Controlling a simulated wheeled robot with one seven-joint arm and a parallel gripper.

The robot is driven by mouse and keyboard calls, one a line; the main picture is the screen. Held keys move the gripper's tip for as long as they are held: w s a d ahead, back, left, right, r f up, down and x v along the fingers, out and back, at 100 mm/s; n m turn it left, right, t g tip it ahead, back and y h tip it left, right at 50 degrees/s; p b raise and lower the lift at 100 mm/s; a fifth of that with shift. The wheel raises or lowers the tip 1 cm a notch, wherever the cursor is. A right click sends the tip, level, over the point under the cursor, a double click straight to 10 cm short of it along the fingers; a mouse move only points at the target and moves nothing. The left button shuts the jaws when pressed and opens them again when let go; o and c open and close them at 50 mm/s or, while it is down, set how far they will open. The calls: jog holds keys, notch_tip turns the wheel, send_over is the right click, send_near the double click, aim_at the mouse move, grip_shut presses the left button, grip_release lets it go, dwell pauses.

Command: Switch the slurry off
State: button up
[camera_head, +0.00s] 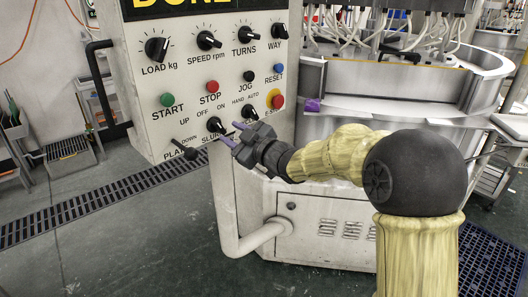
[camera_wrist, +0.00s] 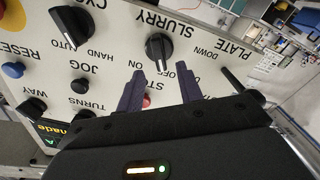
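The slurry knob (camera_head: 218,121) is a black rotary selector low on the white control panel (camera_head: 150,90), marked OFF and ON. It shows upside down in the wrist view (camera_wrist: 159,46), upright to the panel, with a pale line on its grip. I cannot tell surely which mark it points to. My gripper (camera_head: 231,133) is in front of the panel, just below and right of the knob in the head view. In the wrist view its two dark purple fingers (camera_wrist: 160,84) are spread apart with nothing between them. The knob lies beyond the fingertips, apparently untouched.
The plate lever (camera_head: 186,150) sticks out left of the slurry knob. A white pipe (camera_head: 238,243) and cabinet stand below.

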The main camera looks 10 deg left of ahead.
jog(key=b+v, duration=0.1)
jog(key=v, duration=1.1)
jog(key=shift+d, duration=0.25)
jog(key=d+f+m+h, duration=1)
jog(key=d+f+h, duration=0.15)
jog(key=d, duration=0.35)
jog(key=s+d+f+m+g+h, duration=0.2)
jog(key=s+d+f+m+g, duration=0.3)
jog(key=s, duration=0.4)
jog(key=s+d+f+m+g+h, duration=0.1)
jog(key=s+d+f+m+g, duration=0.2)
jog(key=s+f, duration=0.55)
jog(key=w+d+p+v, duration=0.1)
jog(key=p+v, duration=1.2)
jog(key=v, duration=0.2)
jog(key=shift+w+r+n, duration=0.2)
jog(key=shift+w+n, duration=0.1)
jog(key=shift+n, duration=0.1)
